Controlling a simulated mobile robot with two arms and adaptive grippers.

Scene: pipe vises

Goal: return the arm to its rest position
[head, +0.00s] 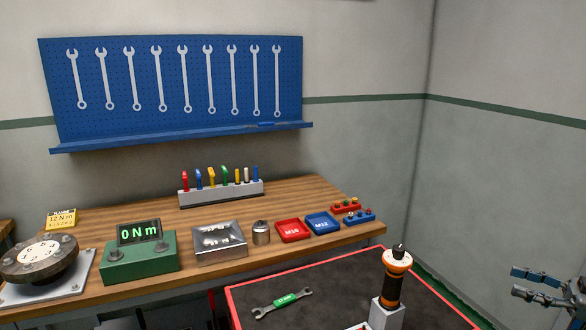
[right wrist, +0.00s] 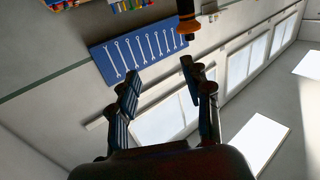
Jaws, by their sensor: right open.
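My right gripper (head: 517,281) is at the right edge of the head view, in front of the bare wall and clear of the bench. Its two fingers are apart with nothing between them. The right wrist view also shows this gripper (right wrist: 160,78), open and empty, with the wall and wrench board beyond it. My left gripper is in neither view.
A black-and-orange tool (head: 396,280) stands upright on the red-edged dark mat (head: 350,270), left of my right gripper. A green-banded wrench (head: 284,302) lies there. The wooden bench (head: 300,195) holds trays and a green meter (head: 139,258). A blue wrench board (head: 120,75) hangs behind.

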